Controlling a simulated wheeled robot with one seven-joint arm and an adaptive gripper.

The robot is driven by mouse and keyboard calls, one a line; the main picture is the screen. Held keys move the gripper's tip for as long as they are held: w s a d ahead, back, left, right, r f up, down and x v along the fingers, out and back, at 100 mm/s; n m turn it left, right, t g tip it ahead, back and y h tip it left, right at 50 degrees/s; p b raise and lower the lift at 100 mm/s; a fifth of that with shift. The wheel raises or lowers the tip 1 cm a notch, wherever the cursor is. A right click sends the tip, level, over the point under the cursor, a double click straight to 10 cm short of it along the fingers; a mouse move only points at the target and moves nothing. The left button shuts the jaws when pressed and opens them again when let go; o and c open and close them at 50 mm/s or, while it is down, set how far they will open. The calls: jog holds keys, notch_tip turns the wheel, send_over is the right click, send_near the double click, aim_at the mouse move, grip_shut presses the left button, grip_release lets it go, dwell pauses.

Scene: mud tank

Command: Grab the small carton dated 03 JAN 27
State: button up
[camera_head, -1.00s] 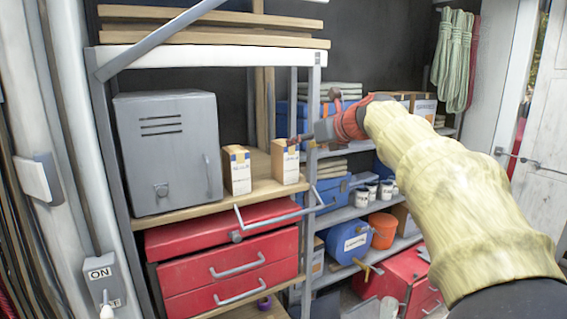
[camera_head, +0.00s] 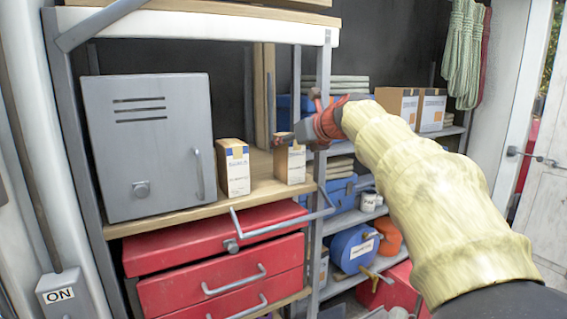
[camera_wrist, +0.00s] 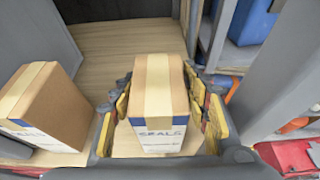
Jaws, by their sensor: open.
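Two small brown and white cartons stand upright on the wooden shelf. The right carton (camera_head: 290,165) is at the shelf's right end; the left carton (camera_head: 234,168) stands apart from it. My gripper (camera_head: 287,139) is at the top of the right carton. In the wrist view my gripper (camera_wrist: 160,88) is open, with yellow-padded fingers on both sides of the right carton (camera_wrist: 160,107), whose label reads SEALS. I cannot tell whether the pads touch it. The left carton (camera_wrist: 42,105) lies outside the fingers. No date is readable on either carton.
A grey metal cabinet (camera_head: 150,160) stands left of the cartons. A grey shelf post (camera_head: 322,130) is close on the gripper's right. Red drawers (camera_head: 215,278) are below. Cardboard boxes (camera_head: 398,105) and blue containers (camera_head: 355,246) fill the shelves behind.

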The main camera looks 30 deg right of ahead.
jog(key=shift+s+a+r, duration=0.1)
jog(key=shift+s+r, duration=0.25)
jog(key=shift+s, duration=0.2)
jog(key=shift+w+f, duration=0.15)
jog(key=shift+w, duration=0.1)
jog(key=c, duration=0.3)
jog(key=shift+s, duration=0.1)
jog(key=c, duration=0.7)
